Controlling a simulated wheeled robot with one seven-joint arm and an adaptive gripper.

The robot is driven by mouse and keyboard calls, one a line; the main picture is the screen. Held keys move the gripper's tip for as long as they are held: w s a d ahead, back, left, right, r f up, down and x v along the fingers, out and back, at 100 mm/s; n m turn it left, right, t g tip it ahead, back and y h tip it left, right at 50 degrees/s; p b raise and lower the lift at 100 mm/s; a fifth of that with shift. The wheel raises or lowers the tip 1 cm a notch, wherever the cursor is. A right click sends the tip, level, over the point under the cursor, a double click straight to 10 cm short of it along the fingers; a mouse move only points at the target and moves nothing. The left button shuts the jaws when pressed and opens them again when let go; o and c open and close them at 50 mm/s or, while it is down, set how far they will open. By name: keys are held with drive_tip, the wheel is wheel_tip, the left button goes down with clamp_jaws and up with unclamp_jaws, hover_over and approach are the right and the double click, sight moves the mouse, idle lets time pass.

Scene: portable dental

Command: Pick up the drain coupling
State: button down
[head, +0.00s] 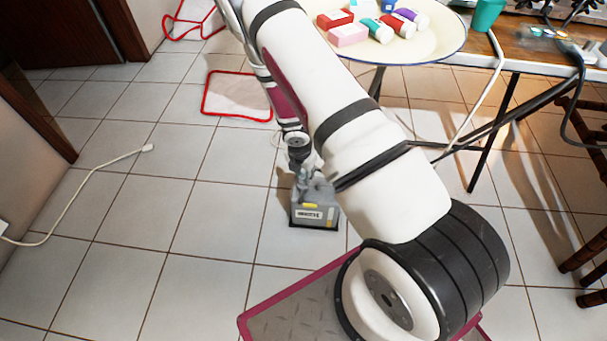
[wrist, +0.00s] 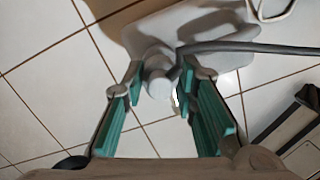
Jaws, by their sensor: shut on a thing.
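My gripper (wrist: 161,78) shows in the wrist view with teal finger pads on both sides of a pale grey rounded fitting, which I take to be the drain coupling (wrist: 158,84). The fingertips are closed against it. A grey hose (wrist: 250,47) runs off to the right from beside the coupling. A pale, flat-topped body (wrist: 190,22) lies beyond it. In the head view the coupling cannot be made out, and my arm hides much of the area around the gripper.
A grey box-shaped unit with a label (head: 314,214) stands on the tiled floor (head: 205,215). A round table (head: 440,45) holds several small containers. A wooden table (head: 545,55) stands at the right. A white cable (head: 75,195) lies at the left. Floor left of my arm is mostly clear.

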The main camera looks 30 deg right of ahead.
wheel_tip(320, 180, up, 2)
drive_tip(key=shift+r+p, duration=0.2)
drive_tip(key=shift+p, duration=0.45)
drive_tip(key=s+a+p, duration=0.1)
drive_tip(key=s+a, duration=0.1)
drive_tip(key=s, duration=1.4)
drive_tip(key=shift+r, duration=0.45)
